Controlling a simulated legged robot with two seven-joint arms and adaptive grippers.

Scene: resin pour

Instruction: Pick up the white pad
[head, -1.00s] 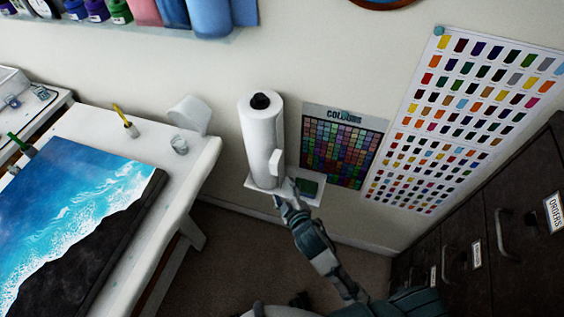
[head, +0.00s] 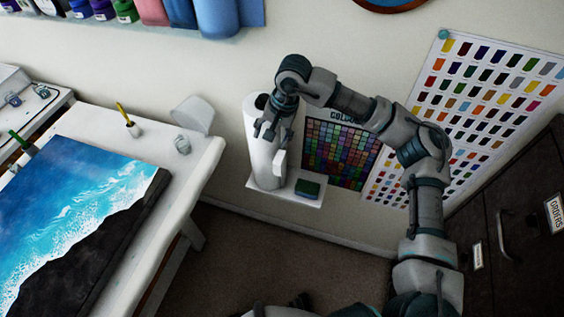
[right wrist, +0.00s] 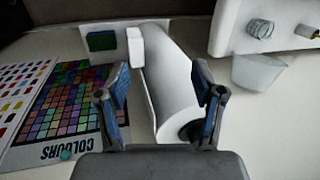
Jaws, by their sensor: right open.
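The white pad (head: 279,161) is a small white block at the lower right side of a tall white paper roll (head: 259,160). In the right wrist view the pad (right wrist: 136,46) appears at the roll's far end, left of it; I cannot tell whether they touch. My right gripper (head: 266,130) is open and empty, in front of the upper part of the roll in the head view. In the right wrist view its fingers (right wrist: 162,76) spread on both sides of the roll's image, with the pad beyond them. My left gripper is not in view.
A small white shelf (head: 312,200) on the wall bears the roll and a green block (head: 307,188). Colour charts (head: 333,155) hang to the right. A white table (head: 205,150) with a blue painting (head: 85,200) stands left. Dark drawers (head: 500,235) are at the right.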

